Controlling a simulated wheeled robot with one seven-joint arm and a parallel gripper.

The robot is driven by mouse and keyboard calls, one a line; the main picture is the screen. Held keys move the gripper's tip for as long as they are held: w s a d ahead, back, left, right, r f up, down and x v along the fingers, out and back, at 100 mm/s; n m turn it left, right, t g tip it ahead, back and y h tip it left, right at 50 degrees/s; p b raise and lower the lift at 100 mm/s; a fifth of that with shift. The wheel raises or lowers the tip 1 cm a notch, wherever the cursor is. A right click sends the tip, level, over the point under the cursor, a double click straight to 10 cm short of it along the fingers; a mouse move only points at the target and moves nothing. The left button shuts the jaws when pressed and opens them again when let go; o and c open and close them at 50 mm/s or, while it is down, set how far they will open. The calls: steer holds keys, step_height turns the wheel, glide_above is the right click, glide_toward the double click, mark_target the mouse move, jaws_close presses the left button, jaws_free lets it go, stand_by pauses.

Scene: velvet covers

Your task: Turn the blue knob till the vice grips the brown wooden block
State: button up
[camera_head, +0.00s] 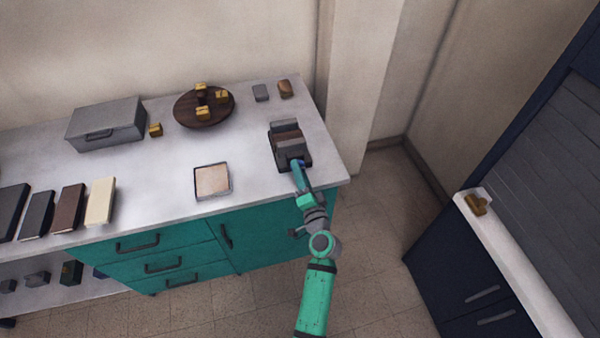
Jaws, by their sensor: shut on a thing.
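The vice (292,148) is a dark grey device near the right end of the white worktop. A brown wooden block (286,131) sits between its grey jaws; I cannot tell whether the jaws touch it. The blue knob (297,163) is on the vice's near side, mostly hidden by my gripper. My green arm reaches up from below, and my gripper (299,170) is shut on the blue knob.
The worktop (150,180) also bears a grey box (106,122), a round wooden board (204,106) with several yellow pieces, and a shallow tray (212,181). Several flat slabs lie at the left. A brown piece (285,89) and a grey piece (261,93) lie behind the vice.

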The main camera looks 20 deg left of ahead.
steer(key=shift+d+m, duration=0.1)
steer(key=shift+m, duration=0.4)
steer(key=o, duration=1.1)
steer(key=shift+c, duration=0.2)
